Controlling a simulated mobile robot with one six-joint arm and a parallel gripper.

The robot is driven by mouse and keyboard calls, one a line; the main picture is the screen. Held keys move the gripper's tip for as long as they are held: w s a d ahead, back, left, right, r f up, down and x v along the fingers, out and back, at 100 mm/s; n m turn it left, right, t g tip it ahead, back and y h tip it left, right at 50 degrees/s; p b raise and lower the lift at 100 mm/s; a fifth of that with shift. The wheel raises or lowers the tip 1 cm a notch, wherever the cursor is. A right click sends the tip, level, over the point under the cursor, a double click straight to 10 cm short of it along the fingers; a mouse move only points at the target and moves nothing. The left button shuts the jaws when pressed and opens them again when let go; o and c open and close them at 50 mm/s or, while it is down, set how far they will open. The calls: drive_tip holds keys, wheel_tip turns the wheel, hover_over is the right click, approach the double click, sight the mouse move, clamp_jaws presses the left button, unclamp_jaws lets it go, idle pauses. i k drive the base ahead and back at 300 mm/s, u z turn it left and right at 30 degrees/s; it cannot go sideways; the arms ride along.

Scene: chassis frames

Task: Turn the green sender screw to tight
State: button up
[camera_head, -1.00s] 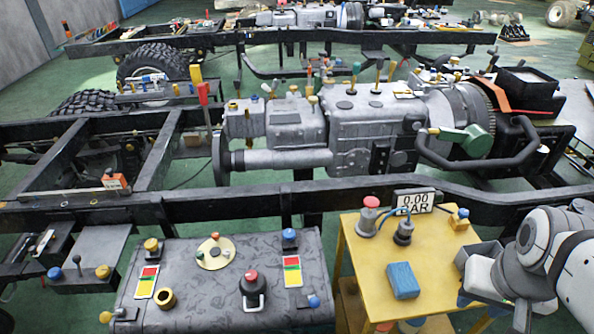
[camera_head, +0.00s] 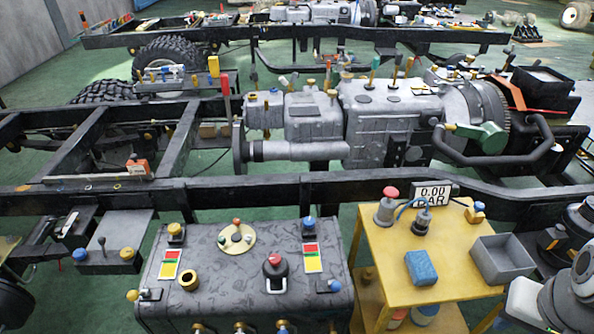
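A brass sender plate (camera_head: 237,239) lies on top of the dark grey mottled tank in the front left of the view. Small screws stand around its edge and a dark piece sits at its middle. The screw at its far edge (camera_head: 236,222) has an orange-red head. A small greenish screw (camera_head: 222,239) seems to sit at its left side, but it is too small to tell its setting. White and grey links of my arm show at the lower right, well away from the plate. My gripper's fingers are not seen.
The tank (camera_head: 205,262) also carries red-yellow-green panels, a red-topped handle (camera_head: 274,270) and corner knobs. A black chassis rail runs behind.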

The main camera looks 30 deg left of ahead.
sight(222, 239)
drive_tip(key=z, duration=0.1)
drive_tip(key=k, duration=0.55)
drive_tip(key=u, duration=1.85)
drive_tip(key=i, duration=1)
drive_tip(key=u, duration=0.05)
